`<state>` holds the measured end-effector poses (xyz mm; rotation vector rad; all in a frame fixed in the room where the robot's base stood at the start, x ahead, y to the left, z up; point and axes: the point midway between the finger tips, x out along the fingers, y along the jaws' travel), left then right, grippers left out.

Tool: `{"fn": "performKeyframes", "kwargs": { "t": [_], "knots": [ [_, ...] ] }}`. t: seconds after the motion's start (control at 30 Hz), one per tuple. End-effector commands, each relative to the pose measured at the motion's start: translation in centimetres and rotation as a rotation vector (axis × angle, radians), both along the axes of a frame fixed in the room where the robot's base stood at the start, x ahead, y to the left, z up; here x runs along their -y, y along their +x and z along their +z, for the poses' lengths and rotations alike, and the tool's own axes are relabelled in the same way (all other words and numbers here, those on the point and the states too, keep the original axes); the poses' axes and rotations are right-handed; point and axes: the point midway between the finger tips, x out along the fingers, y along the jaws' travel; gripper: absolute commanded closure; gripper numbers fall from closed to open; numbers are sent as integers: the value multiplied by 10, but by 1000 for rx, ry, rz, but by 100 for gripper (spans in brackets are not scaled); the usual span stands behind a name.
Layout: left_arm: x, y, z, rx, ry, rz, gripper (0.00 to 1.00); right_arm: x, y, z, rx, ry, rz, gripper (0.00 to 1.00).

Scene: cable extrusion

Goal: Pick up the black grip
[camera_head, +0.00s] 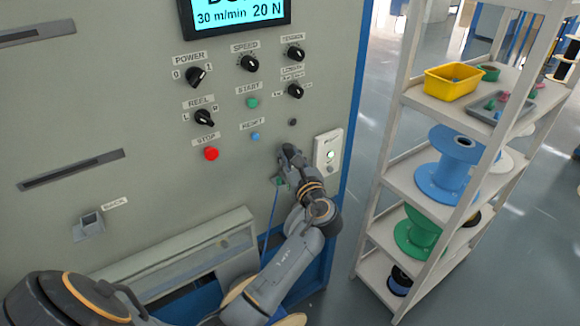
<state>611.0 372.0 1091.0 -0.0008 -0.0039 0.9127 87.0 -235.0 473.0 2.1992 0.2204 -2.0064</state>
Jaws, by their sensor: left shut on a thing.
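My left gripper (287,163) reaches up in front of the machine panel, right of the blue reset button. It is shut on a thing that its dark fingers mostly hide. I cannot make out the black grip apart from the dark fingers. A thin blue cable (270,225) runs down from a small grey-green piece (279,181) beside the gripper toward the lower machine opening. My right gripper is not in view.
The machine panel (120,100) carries black knobs, a red stop button (211,154) and a screen (235,12). A white box (328,151) is close right of the gripper. A white shelf (388,165) with a blue spool (447,170) stands at right; floor shows between.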

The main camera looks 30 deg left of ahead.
Motion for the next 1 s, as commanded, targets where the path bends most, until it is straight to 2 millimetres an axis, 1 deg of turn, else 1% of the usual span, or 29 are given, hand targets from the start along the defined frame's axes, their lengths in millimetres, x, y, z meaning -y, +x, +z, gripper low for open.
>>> {"fn": "performKeyframes", "kwargs": {
  "t": [0.07, 0.23, 0.4, 0.53, 0.7, 0.8, 1.0],
  "knots": [
    [7, -12, 12, 1, -6, -3, 100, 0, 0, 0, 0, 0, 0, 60],
    [23, -42, 53, 4, -7, -3, 100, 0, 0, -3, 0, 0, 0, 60],
    [43, -79, 69, -1, -6, -4, 100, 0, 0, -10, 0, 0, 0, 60],
    [54, -100, 80, -1, -5, -3, 100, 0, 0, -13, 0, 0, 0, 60],
    [63, -115, 88, -5, -3, -2, 100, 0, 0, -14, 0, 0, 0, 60],
    [64, -119, 90, -5, -3, -1, 100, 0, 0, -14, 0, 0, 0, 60],
    [65, -120, 91, -5, -1, -1, 100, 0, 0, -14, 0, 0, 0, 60]
  ]
}}
